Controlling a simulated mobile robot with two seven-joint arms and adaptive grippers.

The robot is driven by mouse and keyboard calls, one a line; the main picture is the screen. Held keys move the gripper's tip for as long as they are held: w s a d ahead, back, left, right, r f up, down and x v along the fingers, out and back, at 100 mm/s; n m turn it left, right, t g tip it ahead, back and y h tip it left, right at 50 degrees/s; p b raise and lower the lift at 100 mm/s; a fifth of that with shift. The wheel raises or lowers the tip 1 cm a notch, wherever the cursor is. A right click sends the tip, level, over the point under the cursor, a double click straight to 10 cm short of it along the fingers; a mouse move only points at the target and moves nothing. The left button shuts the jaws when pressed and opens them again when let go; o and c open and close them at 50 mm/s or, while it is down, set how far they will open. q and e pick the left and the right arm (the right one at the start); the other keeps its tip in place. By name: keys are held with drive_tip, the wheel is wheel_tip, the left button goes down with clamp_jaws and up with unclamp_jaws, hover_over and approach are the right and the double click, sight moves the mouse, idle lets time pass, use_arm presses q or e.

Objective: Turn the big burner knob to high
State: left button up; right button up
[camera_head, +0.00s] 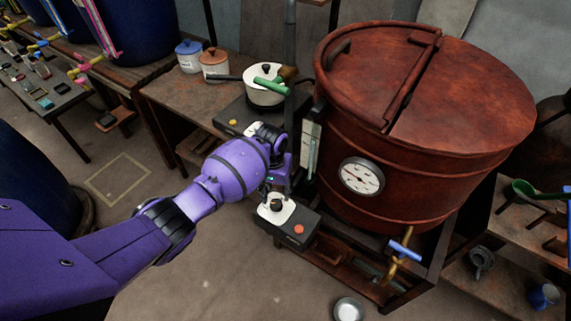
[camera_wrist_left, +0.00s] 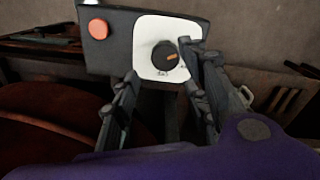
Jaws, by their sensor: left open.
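The big burner knob (camera_head: 276,205) is a dark round knob on a white plate, on a black control box (camera_head: 297,229) with a red button (camera_head: 299,229). In the left wrist view the knob (camera_wrist_left: 165,55) has an orange mark that points to the right. My left gripper (camera_head: 277,186) is open just above the knob. In the wrist view its fingers (camera_wrist_left: 158,75) are spread, the right one close beside the knob; I cannot tell whether it touches. The label below the knob is too small to read. My right gripper is not in view.
The big red-brown vat (camera_head: 440,90) with a dial gauge (camera_head: 362,176) stands right behind the box. A small burner with a white pot (camera_head: 266,87) is on the bench at the back. A blue-handled tap (camera_head: 404,250) sits low at the right. Open floor lies in front.

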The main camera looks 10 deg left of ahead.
sight(277, 204)
use_arm(q)
wheel_tip(277, 204, up, 5)
idle(0.3)
drive_tip(key=shift+s, duration=0.1)
